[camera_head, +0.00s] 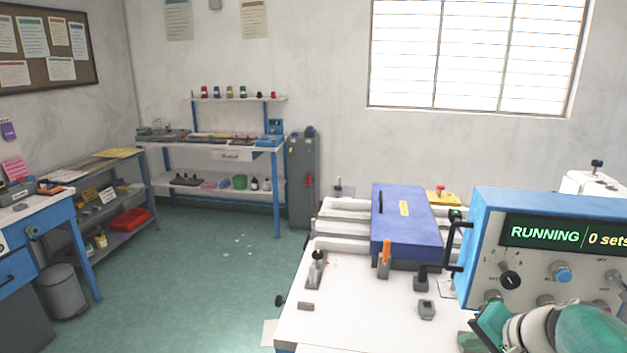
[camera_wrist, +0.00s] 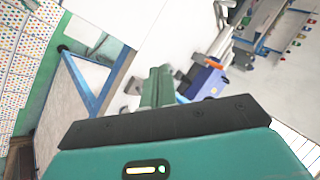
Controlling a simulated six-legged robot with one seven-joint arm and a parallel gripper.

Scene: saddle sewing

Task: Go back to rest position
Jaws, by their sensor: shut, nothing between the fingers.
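My gripper (camera_wrist: 157,85) shows in the wrist view as two green fingers close together, with nothing between them. It points past a white work table toward the blue box. In the head view, green and white parts of my arm reach in at the bottom right corner, in front of the control box (camera_head: 545,245). The fingertips cannot be made out there. The control box has a blue casing, knobs and a screen reading "RUNNING" and "0 sets".
A white work table (camera_head: 345,330) carries a blue box (camera_head: 403,215), an orange-handled clamp (camera_head: 385,255) and small fixtures. The control box stands close beside my arm. Shelves (camera_head: 215,150) and a bin (camera_head: 62,290) stand to the left.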

